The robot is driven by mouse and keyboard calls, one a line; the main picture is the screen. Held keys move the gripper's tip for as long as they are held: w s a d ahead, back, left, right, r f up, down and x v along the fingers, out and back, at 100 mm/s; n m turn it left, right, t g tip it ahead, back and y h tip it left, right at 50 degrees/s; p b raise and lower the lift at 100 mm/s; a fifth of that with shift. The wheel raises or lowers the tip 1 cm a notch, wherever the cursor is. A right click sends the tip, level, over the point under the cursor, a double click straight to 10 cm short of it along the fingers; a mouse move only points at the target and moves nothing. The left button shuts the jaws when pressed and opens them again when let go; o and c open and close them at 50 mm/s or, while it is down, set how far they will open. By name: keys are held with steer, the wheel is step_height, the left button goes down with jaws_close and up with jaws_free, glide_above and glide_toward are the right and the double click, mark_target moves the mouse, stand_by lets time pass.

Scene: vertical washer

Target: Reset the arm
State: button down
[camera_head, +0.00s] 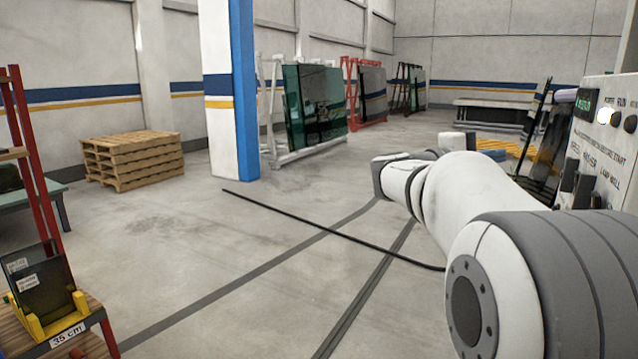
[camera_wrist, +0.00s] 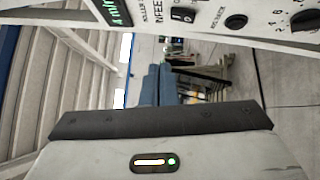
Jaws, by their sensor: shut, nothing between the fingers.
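My arm reaches in from the lower right of the head view and bends at a joint near the middle. Its gripper end cannot be made out there. In the wrist view my gripper (camera_wrist: 155,120) shows as a dark bar on a pale body with a small yellow and green light. It is shut and I see nothing held. The washer's control panel (camera_head: 605,130) stands at the right edge of the head view, beyond my arm. The panel also fills the top of the wrist view (camera_wrist: 215,15), with a green display, a switch and knobs. A gap shows between it and my gripper.
A red rack (camera_head: 35,160) with a dark pane in yellow holders stands at the left. Stacked pallets (camera_head: 132,160), a blue and white pillar (camera_head: 228,90) and glass racks (camera_head: 315,105) stand farther back. A black cable (camera_head: 320,230) crosses the otherwise clear middle floor.

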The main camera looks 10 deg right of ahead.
steer(key=s+a+f+y, duration=0.3)
steer(key=f, duration=0.4)
steer(key=s+a+f+y, duration=0.3)
steer(key=f, duration=0.3)
steer(key=s+a+f+y, duration=0.4)
steer(key=a+f, duration=0.2)
steer(key=a, duration=0.1)
steer(key=s+a+f+m+y, duration=0.1)
steer(key=s+a+f+y, duration=0.3)
steer(key=a+f, duration=0.3)
steer(key=s+a+f+m+t+y, duration=0.1)
steer(key=s+a+f+y, duration=0.4)
steer(key=a+f, duration=0.2)
steer(key=shift+a, duration=0.7)
